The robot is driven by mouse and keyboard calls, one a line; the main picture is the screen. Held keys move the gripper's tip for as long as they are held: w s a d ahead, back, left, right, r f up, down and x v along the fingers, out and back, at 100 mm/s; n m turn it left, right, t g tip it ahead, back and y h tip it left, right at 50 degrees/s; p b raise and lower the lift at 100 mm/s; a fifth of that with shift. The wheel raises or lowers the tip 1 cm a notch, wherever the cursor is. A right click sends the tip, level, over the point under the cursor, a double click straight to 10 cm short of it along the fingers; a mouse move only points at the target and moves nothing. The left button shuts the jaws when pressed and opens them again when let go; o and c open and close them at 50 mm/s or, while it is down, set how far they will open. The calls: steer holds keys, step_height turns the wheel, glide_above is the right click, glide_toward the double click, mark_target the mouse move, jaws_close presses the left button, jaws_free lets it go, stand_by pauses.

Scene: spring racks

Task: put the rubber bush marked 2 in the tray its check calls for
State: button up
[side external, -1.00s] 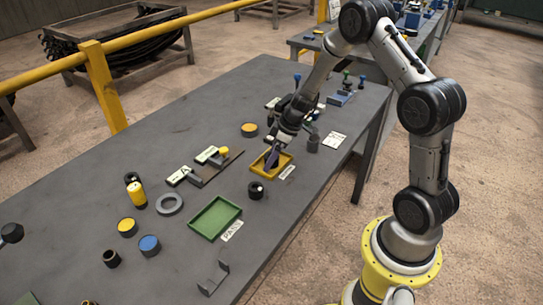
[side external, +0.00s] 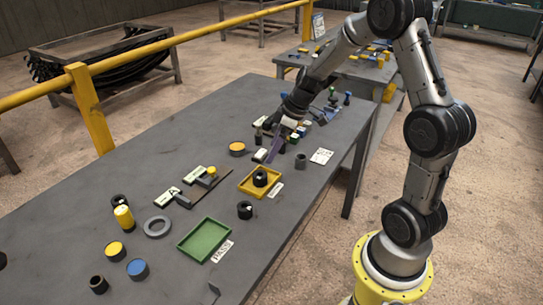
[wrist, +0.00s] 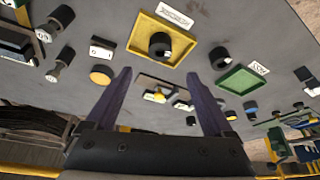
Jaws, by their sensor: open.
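A black rubber bush (side external: 260,178) stands upright inside the yellow tray (side external: 249,191). The wrist view also shows this bush (wrist: 160,44) in the yellow tray (wrist: 133,32), with a pale mark on it too small to read. My gripper (side external: 271,152) is open and empty, above the table just behind the yellow tray and apart from the bush. In the wrist view its two purple fingers (wrist: 158,76) are spread wide with nothing between them. The green tray (side external: 203,240), labelled PASS, is empty.
Another black bush (side external: 245,209) stands between the trays.

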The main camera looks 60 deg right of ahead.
steer(key=s+a+r+m, duration=0.1)
steer(key=s+a+r, duration=0.8)
steer(key=a+r, duration=0.25)
steer(key=s+a+r+m+h, duration=0.1)
steer(key=s, duration=0.5)
steer(key=s+a+r+m+t, duration=0.1)
steer(key=s+a+m, duration=0.1)
steer(key=s, duration=0.5)
steer(key=shift+s+r+m+t+h, duration=0.3)
steer(key=shift+r+h, duration=0.05)
steer(key=shift+h, duration=0.05)
